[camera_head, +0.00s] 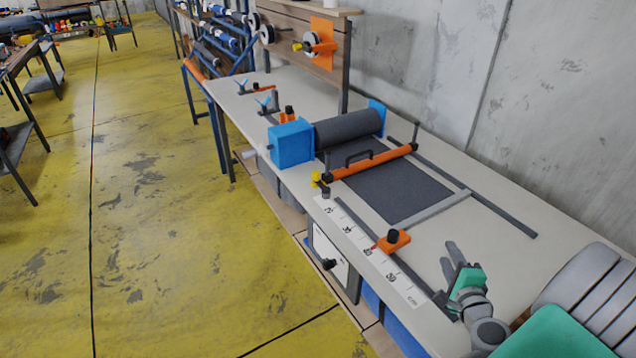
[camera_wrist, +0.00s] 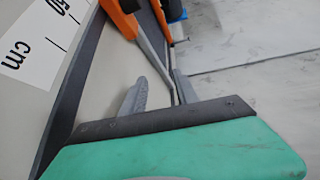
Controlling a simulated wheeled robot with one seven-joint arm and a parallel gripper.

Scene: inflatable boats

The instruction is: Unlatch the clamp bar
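The clamp bar (camera_head: 372,163) is an orange bar with a black handle, lying across the dark sheet (camera_head: 400,188) on the bench. A yellow and black knob (camera_head: 318,180) stands close by its near-left end; I cannot tell whether it is the latch or what state it is in. My gripper (camera_head: 453,260) is open and empty, above the right part of the bench, well apart from the bar. In the wrist view its two grey fingers (camera_wrist: 160,92) are spread, with nothing between them.
An orange slider with a black knob (camera_head: 392,241) sits on the near rail beside a printed centimetre scale (camera_head: 368,250). A dark roll (camera_head: 349,128) in blue holders lies behind the bar. A grey crossbar (camera_head: 432,208) spans the rails. The bench's right end is clear.

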